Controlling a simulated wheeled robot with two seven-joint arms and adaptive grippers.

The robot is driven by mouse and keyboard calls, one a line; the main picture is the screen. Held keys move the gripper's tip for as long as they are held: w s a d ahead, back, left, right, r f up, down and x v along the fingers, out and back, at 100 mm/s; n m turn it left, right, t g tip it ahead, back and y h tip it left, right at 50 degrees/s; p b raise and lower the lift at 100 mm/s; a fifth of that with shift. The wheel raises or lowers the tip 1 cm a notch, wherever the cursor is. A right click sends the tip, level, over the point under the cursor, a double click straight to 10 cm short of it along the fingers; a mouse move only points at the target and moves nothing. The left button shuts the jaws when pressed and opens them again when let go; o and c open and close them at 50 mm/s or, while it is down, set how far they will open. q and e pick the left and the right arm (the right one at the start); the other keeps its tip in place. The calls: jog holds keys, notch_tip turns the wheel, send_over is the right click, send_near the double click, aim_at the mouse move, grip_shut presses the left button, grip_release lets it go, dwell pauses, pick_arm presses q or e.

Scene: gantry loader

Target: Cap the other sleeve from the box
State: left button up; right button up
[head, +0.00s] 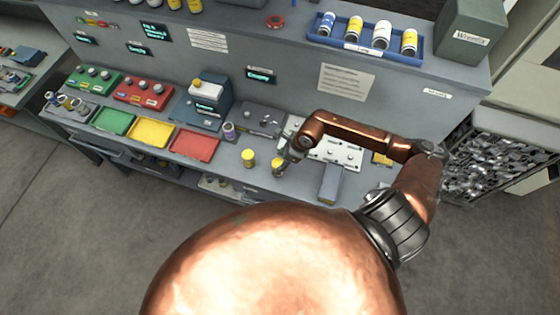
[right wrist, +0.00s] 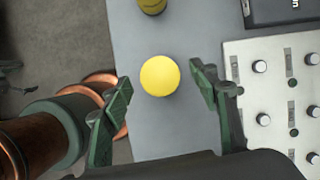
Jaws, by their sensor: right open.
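Two short yellow cylinders stand near the front edge of the bench in the head view, the left one (head: 249,158) apart from the right one (head: 277,167). My right gripper (head: 285,161) is at the right one. In the right wrist view a plain round yellow top (right wrist: 160,76) lies between the two open fingers, with gaps on both sides. Another yellow cylinder (right wrist: 152,5) is cut off at the top of that view. I cannot tell for sure which pieces are sleeves, or which container is the task's box. My left gripper is not in view.
A pale panel with knobs (head: 346,153) lies right of the gripper. Green (head: 112,122), yellow (head: 151,132) and red (head: 195,144) trays lie to the left. A blue rack (head: 364,48) with several bottles stands on the shelf above. A grey block (head: 330,184) sits at the front.

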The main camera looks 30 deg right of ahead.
jog(key=shift+r, duration=0.15)
jog(key=v, duration=1.1)
jog(key=shift+s+d+r, duration=0.15)
jog(key=shift+s+r, duration=0.05)
jog(key=shift+r, duration=0.15)
